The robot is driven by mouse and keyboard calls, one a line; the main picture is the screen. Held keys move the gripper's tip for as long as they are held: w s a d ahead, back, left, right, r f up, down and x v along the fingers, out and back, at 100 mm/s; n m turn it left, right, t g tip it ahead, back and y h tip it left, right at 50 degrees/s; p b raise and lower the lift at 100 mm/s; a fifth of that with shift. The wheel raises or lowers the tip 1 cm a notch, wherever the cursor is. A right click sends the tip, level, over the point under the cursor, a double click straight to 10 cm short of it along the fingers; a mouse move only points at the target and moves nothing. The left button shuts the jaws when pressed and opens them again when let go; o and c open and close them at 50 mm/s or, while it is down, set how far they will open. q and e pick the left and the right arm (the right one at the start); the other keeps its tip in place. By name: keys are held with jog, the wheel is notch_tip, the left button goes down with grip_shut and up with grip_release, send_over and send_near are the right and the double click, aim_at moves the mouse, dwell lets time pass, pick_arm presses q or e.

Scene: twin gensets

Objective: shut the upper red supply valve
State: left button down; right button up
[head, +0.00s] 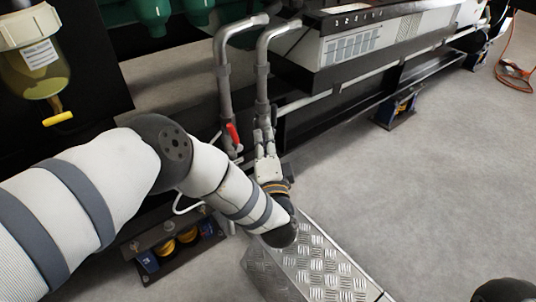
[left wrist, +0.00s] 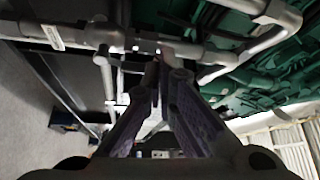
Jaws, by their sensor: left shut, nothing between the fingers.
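A red valve lever (head: 233,133) sits at the left of two grey vertical pipes (head: 223,90) in the head view. It stands nearly in line with the pipe, tilted slightly. No other red lever shows. My left gripper (head: 265,136) is just right of the red lever, in front of the right pipe (head: 262,85), apart from the lever in the picture. Its fingers are shut and empty; depth to the pipes is hard to tell. In the left wrist view the left gripper (left wrist: 160,82) points toward grey pipes (left wrist: 100,38), and no red lever shows.
A filter bowl with a yellow tap (head: 58,118) hangs at upper left. A silver tread-plate step (head: 310,262) lies below the gripper. A black-framed white unit (head: 360,38) stands behind. Blue-and-yellow mounts (head: 180,245) are low at left.

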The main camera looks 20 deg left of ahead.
aim_at(235, 138)
pick_arm(q)
jog(key=a, duration=0.4)
jog(key=shift+w+f, duration=0.25)
jog(key=shift+f, duration=0.05)
